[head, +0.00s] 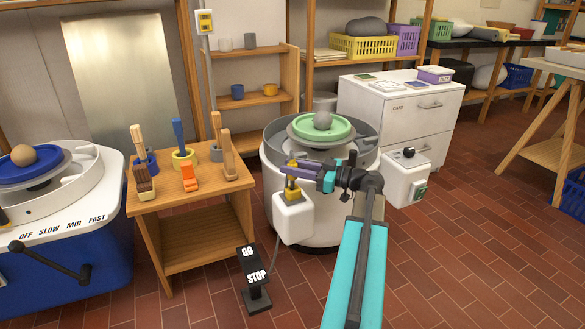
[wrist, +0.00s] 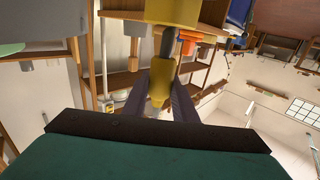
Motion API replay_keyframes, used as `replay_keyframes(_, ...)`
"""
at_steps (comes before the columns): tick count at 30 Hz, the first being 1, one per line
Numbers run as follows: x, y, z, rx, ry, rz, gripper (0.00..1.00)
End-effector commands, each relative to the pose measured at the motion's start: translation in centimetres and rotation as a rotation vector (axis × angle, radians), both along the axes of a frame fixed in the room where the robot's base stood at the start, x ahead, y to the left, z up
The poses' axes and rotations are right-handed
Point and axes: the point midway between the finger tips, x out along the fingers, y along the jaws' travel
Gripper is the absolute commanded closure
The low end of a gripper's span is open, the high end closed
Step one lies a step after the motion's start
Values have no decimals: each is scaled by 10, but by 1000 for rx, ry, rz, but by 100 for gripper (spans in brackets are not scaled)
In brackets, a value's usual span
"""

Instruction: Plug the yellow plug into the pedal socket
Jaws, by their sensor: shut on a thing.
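The yellow plug (head: 292,190) is upright, with a narrow yellow grip, a grey neck and a wider yellow lower block. My purple-fingered gripper (head: 294,168) is shut on its upper part. In the wrist view, the yellow grip (wrist: 160,83) is between my fingers (wrist: 162,100), and the wider block shows at the top edge. The plug's lower end is at the top of a white box (head: 296,218) on the front of the pottery wheel (head: 300,150). No socket opening shows, and I cannot tell whether the plug is in it or just above it. The GO/STOP pedal (head: 255,275) is below left.
A wooden stand (head: 190,190) with tools in coloured holders is at the left, near a blue wheel (head: 70,240). A white control box (head: 407,178) is right of my arm. A white cabinet (head: 400,110) is behind. The brick floor at right is clear.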

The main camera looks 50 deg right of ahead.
Motion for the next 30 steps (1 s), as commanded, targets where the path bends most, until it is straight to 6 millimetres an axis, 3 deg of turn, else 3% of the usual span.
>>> replay_keyframes(30, 0, 0, -17, 0, 0, 0, 97)
